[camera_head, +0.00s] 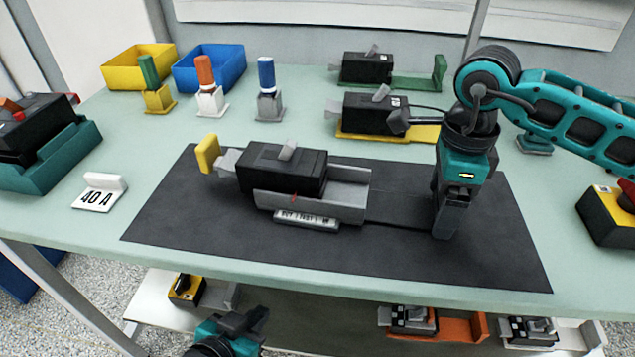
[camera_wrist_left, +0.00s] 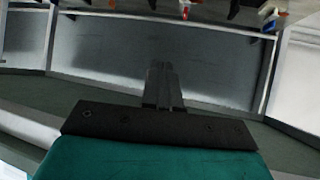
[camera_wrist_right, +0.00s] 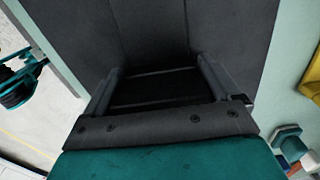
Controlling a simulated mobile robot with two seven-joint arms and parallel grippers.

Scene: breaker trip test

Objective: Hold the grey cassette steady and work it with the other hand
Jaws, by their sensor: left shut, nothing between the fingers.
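The grey cassette (camera_head: 345,192) lies on the dark mat, with a black breaker block (camera_head: 270,170) seated in its left part; its right part is bare. A grey lever (camera_head: 288,150) stands on the block, and a yellow tab (camera_head: 207,153) is at its left end. A small lettered strip (camera_head: 305,219) is on the cassette's front. My right gripper (camera_head: 446,222) points down over the mat, right of the cassette and apart from it. Its fingers are spread with nothing between them in the right wrist view (camera_wrist_right: 160,88). My left gripper (camera_head: 252,320) is shut and empty, low before the table's front edge.
Two more breaker units (camera_head: 367,68) (camera_head: 375,112) stand behind the mat. Coloured pegs (camera_head: 205,85), yellow (camera_head: 125,70) and blue bins (camera_head: 208,68) are at the back left. A 40 A sign (camera_head: 98,195) stands left. A yellow-black box (camera_head: 605,220) is at the right edge.

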